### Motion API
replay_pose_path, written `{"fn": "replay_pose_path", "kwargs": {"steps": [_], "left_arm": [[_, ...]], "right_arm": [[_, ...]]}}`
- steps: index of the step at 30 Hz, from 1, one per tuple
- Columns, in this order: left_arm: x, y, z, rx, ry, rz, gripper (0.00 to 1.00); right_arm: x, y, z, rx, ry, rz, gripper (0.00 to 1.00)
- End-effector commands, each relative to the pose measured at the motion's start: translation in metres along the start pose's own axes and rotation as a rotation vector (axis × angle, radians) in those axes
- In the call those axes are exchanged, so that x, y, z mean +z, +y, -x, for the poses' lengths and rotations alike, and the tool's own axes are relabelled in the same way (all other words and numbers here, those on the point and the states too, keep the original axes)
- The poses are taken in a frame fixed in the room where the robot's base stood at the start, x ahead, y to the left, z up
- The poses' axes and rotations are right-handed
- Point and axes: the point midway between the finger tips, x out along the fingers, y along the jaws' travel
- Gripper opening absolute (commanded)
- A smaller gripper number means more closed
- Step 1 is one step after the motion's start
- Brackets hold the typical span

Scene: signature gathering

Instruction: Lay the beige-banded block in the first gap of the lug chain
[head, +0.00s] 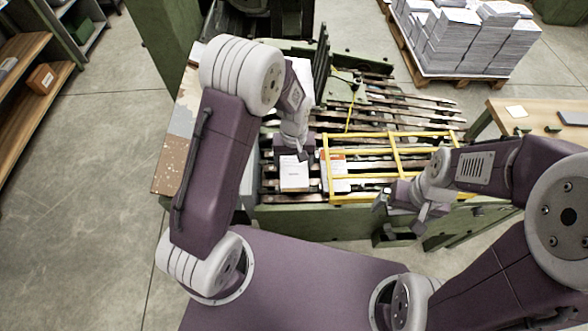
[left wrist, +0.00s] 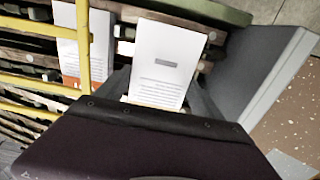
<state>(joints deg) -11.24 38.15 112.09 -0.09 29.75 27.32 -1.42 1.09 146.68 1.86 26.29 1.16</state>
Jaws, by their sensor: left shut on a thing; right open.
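A white printed block (head: 294,174) lies at the left end of the slatted lug chain (head: 370,122), flat or nearly so. In the left wrist view the block (left wrist: 165,62) shows grey text and a thin beige-orange strip at its near end. My left gripper (head: 301,153) is shut on its near end in the wrist view, a dark finger on each side. I cannot tell whether the block rests fully on the chain.
A second white block with an orange band (head: 335,168) lies just right, partly under the yellow guard frame (head: 395,150). A speckled board (head: 175,165) borders the chain on the left. A paper pallet (head: 455,40) and wooden table (head: 535,118) stand farther right.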

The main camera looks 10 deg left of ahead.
Motion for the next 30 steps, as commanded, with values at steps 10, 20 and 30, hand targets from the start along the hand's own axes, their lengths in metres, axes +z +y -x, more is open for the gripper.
{"fn": "replay_pose_path", "kwargs": {"steps": [10,20,30], "left_arm": [[0.0,0.0,-0.035,0.0,0.0,0.0,0.24],[0.001,0.0,-0.039,0.0,-0.001,0.0,0.99],[0.0,0.001,-0.03,0.001,0.002,0.0,0.99]], "right_arm": [[0.001,0.0,-0.004,0.0,0.0,0.0,0.99],[0.001,0.0,-0.006,0.0,0.0,0.0,0.99],[0.0,0.0,-0.003,0.0,0.0,0.0,0.99]]}}
